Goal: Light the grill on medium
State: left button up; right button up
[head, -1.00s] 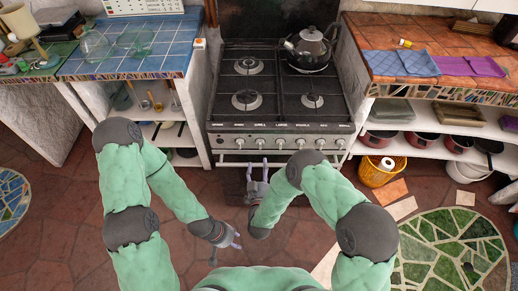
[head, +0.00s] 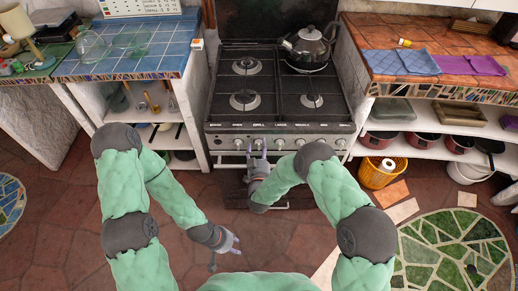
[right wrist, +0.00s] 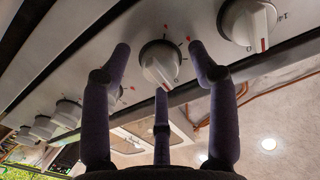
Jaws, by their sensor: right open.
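The black and steel stove (head: 215,130) stands ahead in the head view, with a row of white knobs along its front panel. My right gripper (head: 257,147) is open in front of the second knob from the left. In the right wrist view, its fingers (right wrist: 160,60) are spread around a white knob (right wrist: 158,66), with no clear contact visible. Red marks sit on the panel beside this knob. Another knob (right wrist: 248,22) is at the upper right, and several more line up at the left. The panel labels are too small to read surely. My left gripper (head: 229,246) is open and empty, low over the floor.
A kettle (head: 312,42) stands on the stove's back right burner. A blue-tiled counter (head: 160,64) is at left, and an orange-tiled counter (head: 385,77) with folded cloths is at right. A yellow basket (head: 378,172) stands on the floor at right. The floor before the stove is clear.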

jog(key=c, duration=1.2)
jog(key=shift+o, duration=0.2)
jog(key=shift+n, duration=0.4)
jog(key=n, duration=0.3)
jog(key=shift+n+b, duration=0.4)
jog(key=n, duration=1)
jog(key=shift+r+b, duration=0.1)
jog(key=shift+b, duration=0.2)
jog(key=n, duration=0.5)
